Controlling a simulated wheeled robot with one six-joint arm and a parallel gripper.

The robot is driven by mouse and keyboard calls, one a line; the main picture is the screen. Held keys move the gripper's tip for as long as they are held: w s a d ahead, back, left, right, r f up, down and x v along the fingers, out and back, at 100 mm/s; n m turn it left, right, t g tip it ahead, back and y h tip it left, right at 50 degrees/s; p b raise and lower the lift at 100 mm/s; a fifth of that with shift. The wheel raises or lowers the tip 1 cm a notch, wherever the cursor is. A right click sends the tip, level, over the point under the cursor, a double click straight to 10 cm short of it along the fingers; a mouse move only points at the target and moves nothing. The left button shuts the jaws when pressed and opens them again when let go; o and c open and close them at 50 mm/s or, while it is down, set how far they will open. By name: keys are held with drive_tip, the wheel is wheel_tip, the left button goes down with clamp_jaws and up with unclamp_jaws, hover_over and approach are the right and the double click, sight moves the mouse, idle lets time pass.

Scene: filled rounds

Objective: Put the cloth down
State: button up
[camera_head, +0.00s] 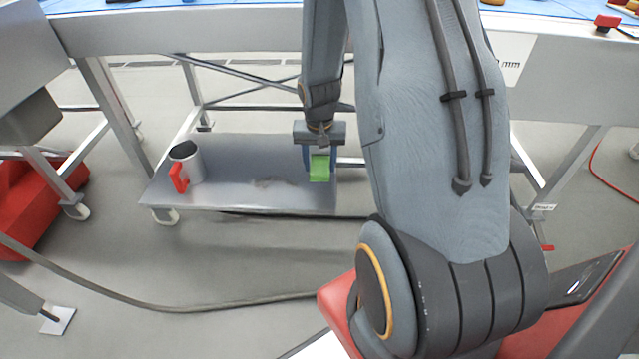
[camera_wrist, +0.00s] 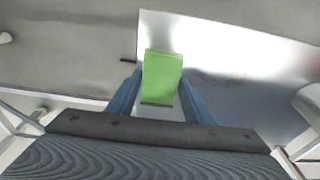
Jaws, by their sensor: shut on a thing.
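A green cloth (camera_head: 319,168), folded into a small block, is held between the blue fingers of my gripper (camera_head: 320,162). In the wrist view the cloth (camera_wrist: 162,78) stands between the two fingertips of my gripper (camera_wrist: 160,92), which press on its sides. In the head view the cloth appears over the right part of a low grey metal shelf (camera_head: 225,189). I cannot tell whether it touches the shelf. The shelf's bright surface also shows behind the cloth in the wrist view (camera_wrist: 230,60).
A grey cup with a red handle (camera_head: 188,163) stands at the shelf's left end. The middle of the shelf is clear apart from a faint mark. A worktable (camera_head: 200,32) spans above it. A cable (camera_head: 180,307) lies on the floor in front. A red box (camera_head: 40,195) is at left.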

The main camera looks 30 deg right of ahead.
sight(320, 188)
drive_tip(key=shift+f+b, duration=1)
drive_tip(key=shift+f, duration=2.3)
drive_tip(key=shift+f+b, duration=0.3)
drive_tip(key=shift+b, duration=0.05)
drive_tip(key=o, duration=1)
drive_tip(key=shift+a, duration=0.1)
drive_tip(key=shift+s+f, duration=0.1)
